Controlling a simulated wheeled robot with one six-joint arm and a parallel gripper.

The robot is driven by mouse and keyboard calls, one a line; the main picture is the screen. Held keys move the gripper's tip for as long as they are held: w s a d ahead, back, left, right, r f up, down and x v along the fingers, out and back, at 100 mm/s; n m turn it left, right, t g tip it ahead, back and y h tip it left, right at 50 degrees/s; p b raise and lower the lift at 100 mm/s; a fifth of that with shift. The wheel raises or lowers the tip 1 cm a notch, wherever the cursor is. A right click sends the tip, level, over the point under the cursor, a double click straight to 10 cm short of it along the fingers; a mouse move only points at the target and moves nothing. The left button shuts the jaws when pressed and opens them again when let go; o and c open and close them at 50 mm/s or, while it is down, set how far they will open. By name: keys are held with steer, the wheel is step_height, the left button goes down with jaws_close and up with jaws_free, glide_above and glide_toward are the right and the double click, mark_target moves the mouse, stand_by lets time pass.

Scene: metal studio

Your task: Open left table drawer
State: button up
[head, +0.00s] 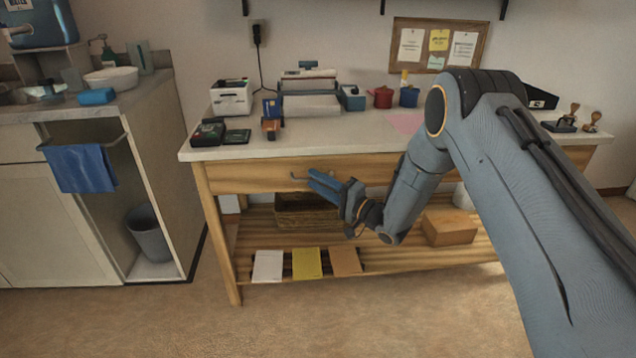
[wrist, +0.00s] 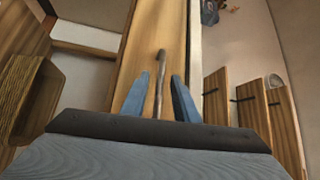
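The wooden table (head: 290,150) has a pale top, and its left drawer front (head: 245,178) looks flush with the frame. The drawer's curved dark handle (head: 297,178) shows just left of my fingertips in the head view. My gripper (head: 313,179) is open in front of the drawer, with two blue fingers pointing at it. In the wrist view, the handle (wrist: 160,70) stands out from the drawer front (wrist: 145,45) and lies in the gap between the spread fingers (wrist: 158,98). I cannot tell whether either finger touches it.
The lower shelf holds a brown crate (head: 305,212), a wooden box (head: 449,228) and flat white, yellow and brown pieces. Devices, including a white printer (head: 231,97), stand on the tabletop. A cabinet with a blue towel (head: 82,168) stands left. The floor in front is clear.

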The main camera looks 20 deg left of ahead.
jaws_close()
stand_by(1.3)
